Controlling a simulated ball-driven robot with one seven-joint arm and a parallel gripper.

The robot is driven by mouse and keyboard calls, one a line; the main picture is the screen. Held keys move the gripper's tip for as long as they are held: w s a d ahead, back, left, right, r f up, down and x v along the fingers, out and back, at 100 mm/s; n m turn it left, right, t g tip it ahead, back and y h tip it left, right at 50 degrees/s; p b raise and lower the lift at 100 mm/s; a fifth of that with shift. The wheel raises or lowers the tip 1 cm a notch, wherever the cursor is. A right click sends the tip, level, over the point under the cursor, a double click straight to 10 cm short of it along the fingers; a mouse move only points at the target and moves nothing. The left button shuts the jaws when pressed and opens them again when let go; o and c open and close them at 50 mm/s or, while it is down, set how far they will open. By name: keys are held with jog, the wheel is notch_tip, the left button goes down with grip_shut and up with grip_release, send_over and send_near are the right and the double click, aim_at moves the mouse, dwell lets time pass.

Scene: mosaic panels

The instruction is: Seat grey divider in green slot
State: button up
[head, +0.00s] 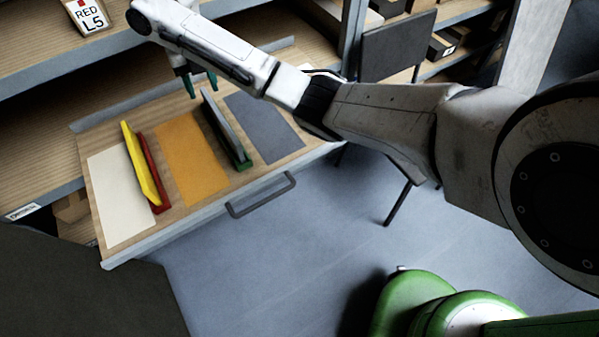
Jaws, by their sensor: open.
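The grey divider (221,123) stands on edge along the green slot (242,164) in the pulled-out drawer. The green shows along its right side and at its near end. I cannot tell how deep the divider sits in the slot. My gripper (200,85) is near the far end of the divider, with its two dark green fingers apart. Nothing shows between the fingers. Its exact height above the divider is unclear.
A yellow divider (139,160) leans by a red slot (154,185). White (118,195), orange (190,155) and dark grey panels (265,128) lie flat on the drawer floor (88,135). A drawer handle (262,197) sticks out in front. A dark chair (398,48) stands at right.

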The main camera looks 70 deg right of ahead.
jog(key=s+a+f+m+y, duration=0.1)
jog(key=s+a+f+m, duration=0.25)
jog(key=a, duration=0.35)
jog(key=s+a+f+m+t+y, duration=0.1)
jog(key=s+a+f+m, duration=0.2)
jog(key=a+f+m, duration=0.25)
jog(key=s+a+f+m, duration=0.4)
jog(key=a, duration=0.3)
jog(key=s+d+f+m+h, duration=0.1)
jog(key=s+d+f+m, duration=0.1)
jog(key=s+m, duration=0.6)
jog(key=s+d+f+m+h, duration=0.1)
jog(key=s+m, duration=0.6)
jog(key=s, duration=0.9)
jog(key=shift+s+d+f+m+h, duration=0.2)
jog(key=shift+d+f+m+h, duration=0.1)
jog(key=shift+d+f+m, duration=0.15)
jog(key=shift+r, duration=0.1)
